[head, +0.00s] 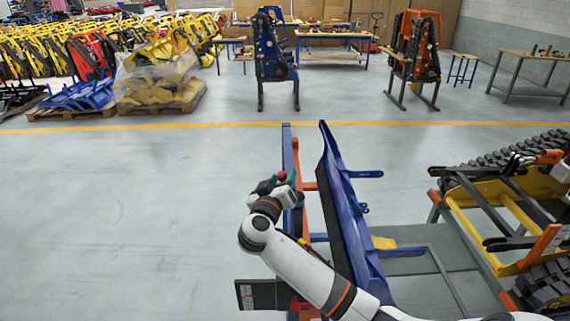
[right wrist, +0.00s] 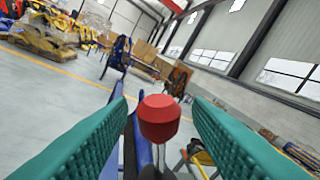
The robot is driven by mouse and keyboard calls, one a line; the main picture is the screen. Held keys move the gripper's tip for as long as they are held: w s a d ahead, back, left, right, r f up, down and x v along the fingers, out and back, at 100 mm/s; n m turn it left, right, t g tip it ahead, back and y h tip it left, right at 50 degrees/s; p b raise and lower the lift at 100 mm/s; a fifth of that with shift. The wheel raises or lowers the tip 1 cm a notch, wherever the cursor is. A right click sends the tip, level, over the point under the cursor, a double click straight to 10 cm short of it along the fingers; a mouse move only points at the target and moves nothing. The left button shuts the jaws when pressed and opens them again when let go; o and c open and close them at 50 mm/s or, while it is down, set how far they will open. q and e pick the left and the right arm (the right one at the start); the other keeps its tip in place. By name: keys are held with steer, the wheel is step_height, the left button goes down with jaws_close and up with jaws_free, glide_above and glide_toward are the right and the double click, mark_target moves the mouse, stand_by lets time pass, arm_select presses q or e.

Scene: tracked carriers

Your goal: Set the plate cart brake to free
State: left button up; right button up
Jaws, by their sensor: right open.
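The plate cart, with a blue upright beam (head: 287,147) and orange parts, stands in the middle of the head view, and a slanted blue plate (head: 343,205) is on its right. A red brake knob (head: 282,176) shows at my right gripper (head: 279,181). In the right wrist view the red knob (right wrist: 159,117) sits on a thin dark stem between the green pads of my open right gripper (right wrist: 161,103). There are visible gaps on both sides of the knob. My right forearm hides part of the cart's lower end. My left gripper is not in view.
A yellow carrier frame with black tracks (head: 487,190) stands at the right. A dark labelled panel (head: 262,295) is near the cart's front end. The grey floor (head: 120,210) on the left is clear up to the yellow line (head: 140,126). Pallets and benches stand beyond it.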

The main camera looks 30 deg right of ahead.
steer(key=shift+p+x, duration=0.5)
steer(key=shift+x, duration=1.1)
jaws_close()
